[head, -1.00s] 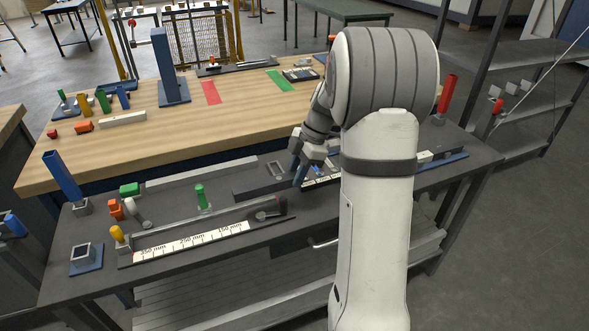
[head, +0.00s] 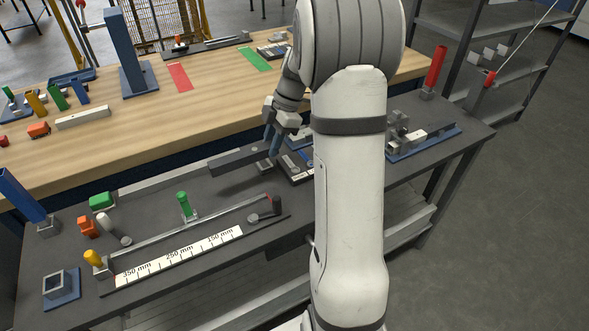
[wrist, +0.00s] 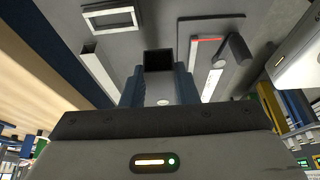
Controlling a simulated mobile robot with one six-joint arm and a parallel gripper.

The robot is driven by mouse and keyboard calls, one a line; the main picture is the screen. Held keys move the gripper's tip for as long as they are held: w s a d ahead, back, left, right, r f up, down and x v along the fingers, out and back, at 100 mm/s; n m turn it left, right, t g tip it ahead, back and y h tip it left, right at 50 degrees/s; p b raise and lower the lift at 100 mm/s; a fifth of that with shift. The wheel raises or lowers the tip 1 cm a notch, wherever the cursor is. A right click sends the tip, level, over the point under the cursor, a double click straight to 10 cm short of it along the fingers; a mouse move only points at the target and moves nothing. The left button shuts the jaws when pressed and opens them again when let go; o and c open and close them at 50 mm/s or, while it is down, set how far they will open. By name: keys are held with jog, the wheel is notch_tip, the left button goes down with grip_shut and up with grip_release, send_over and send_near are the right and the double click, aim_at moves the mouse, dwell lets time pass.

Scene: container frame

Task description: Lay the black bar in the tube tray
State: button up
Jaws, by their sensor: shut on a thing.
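A long dark bar (head: 236,161) is held above the dark bench in the head view, with a shadow below it. My gripper (head: 271,150) is at its right end, partly behind my arm. In the wrist view my gripper (wrist: 158,88) has its blue fingers closed on both sides of the black bar (wrist: 158,62), whose dark square end faces out. I cannot tell for certain which thing is the tube tray. A long fixture with a scale (head: 180,255) lies on the front of the bench, apart from the bar.
A green peg (head: 184,205) stands behind the scale fixture. A green block (head: 102,201), an orange piece (head: 87,226) and a leaning blue post (head: 20,195) are at the left. A blue-based fixture (head: 424,141) is at the right. The wooden table (head: 215,95) is behind.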

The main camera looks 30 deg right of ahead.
aim_at(269, 181)
notch_tip(269, 181, down, 10)
jog(key=shift+a+r+p, duration=0.1)
jog(key=shift+p, duration=0.4)
jog(key=shift+f, duration=0.25)
jog(key=o, duration=0.8)
jog(key=shift+r, duration=0.15)
jog(key=shift+c, duration=0.2)
